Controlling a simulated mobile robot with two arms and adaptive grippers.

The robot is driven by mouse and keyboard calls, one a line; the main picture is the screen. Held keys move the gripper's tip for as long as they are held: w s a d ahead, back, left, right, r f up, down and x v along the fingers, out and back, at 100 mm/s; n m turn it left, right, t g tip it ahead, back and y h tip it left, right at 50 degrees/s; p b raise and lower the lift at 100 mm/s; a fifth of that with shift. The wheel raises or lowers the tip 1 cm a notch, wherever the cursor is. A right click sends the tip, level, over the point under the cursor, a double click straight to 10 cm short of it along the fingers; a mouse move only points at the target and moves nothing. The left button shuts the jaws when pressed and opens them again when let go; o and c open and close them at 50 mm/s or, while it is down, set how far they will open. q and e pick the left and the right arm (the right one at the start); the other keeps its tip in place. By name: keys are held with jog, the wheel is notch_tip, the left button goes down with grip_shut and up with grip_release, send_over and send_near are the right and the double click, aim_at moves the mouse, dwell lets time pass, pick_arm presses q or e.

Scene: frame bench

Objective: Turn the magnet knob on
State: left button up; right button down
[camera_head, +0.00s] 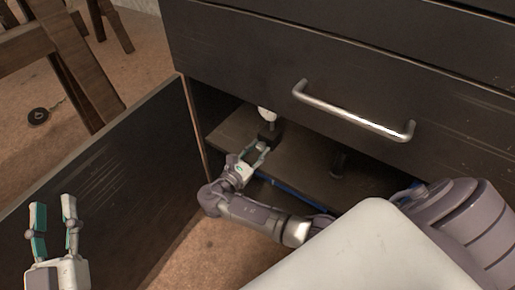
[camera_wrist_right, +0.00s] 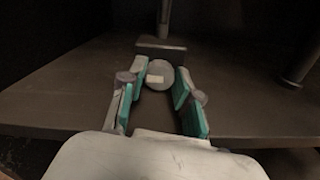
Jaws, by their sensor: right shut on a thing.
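The magnet base is a dark block (camera_head: 269,132) on the shelf inside the open cabinet. In the right wrist view the block (camera_wrist_right: 160,46) stands behind its round grey knob (camera_wrist_right: 160,70), with a post rising from it. The knob bears a small pale mark low on its face. My right gripper (camera_head: 256,152) reaches into the cabinet. In the wrist view its teal-padded fingers (camera_wrist_right: 160,80) are on either side of the knob, shut on it. My left gripper (camera_head: 53,212) is open and empty at the lower left, far from the magnet base.
The cabinet door (camera_head: 115,185) stands open on the left. A drawer with a metal handle (camera_head: 350,112) is above the opening. A white round thing (camera_head: 266,113) is above the block. A dark post (camera_head: 339,163) stands further right on the shelf.

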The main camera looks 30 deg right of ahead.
jog(key=c, duration=0.8)
grip_release()
jog(key=v, duration=1.2)
